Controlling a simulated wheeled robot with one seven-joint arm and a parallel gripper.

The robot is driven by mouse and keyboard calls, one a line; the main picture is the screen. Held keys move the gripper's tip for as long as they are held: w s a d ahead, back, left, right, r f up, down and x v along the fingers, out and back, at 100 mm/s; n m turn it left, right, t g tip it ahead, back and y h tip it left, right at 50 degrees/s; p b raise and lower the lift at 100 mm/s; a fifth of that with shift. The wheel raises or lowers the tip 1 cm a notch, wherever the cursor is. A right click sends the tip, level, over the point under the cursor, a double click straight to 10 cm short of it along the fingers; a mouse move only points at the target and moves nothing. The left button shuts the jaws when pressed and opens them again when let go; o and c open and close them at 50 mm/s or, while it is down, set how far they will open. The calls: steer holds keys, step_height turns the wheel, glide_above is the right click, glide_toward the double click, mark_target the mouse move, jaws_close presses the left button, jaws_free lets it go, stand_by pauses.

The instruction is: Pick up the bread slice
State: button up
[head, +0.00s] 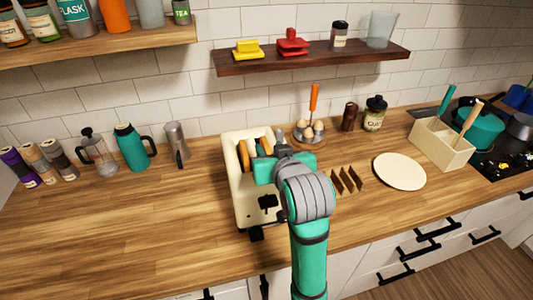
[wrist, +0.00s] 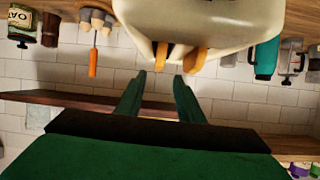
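Two bread slices stick up out of a cream toaster (head: 241,205) on the wooden counter. In the head view one slice (head: 244,156) is on the left and the other (head: 266,147) on the right. The wrist view is upside down and shows the toaster (wrist: 215,18) at the top, with a narrow slice (wrist: 161,52) and a wider-looking slice (wrist: 196,61). My gripper (wrist: 159,74) is open and empty, its fingertips close to the slices. Whether they touch cannot be told. In the head view my wrist hides part of the toaster and the fingertips.
Right of the toaster are an egg holder (head: 308,134), a brown rack (head: 347,180) and a white plate (head: 399,171). A dark shelf (head: 313,58) hangs above. The front left counter is clear.

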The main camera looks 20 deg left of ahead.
mark_target(267, 145)
steer(key=shift+w+a+f, duration=0.25)
steer(key=shift+w+a, duration=0.05)
steer(key=shift+a, duration=0.05)
steer(key=shift+w+f, duration=0.25)
steer(key=shift+w, duration=0.1)
steer(key=shift+x, duration=2.8)
steer(key=shift+d+f, duration=0.1)
steer(key=shift+d, duration=0.05)
jaws_close()
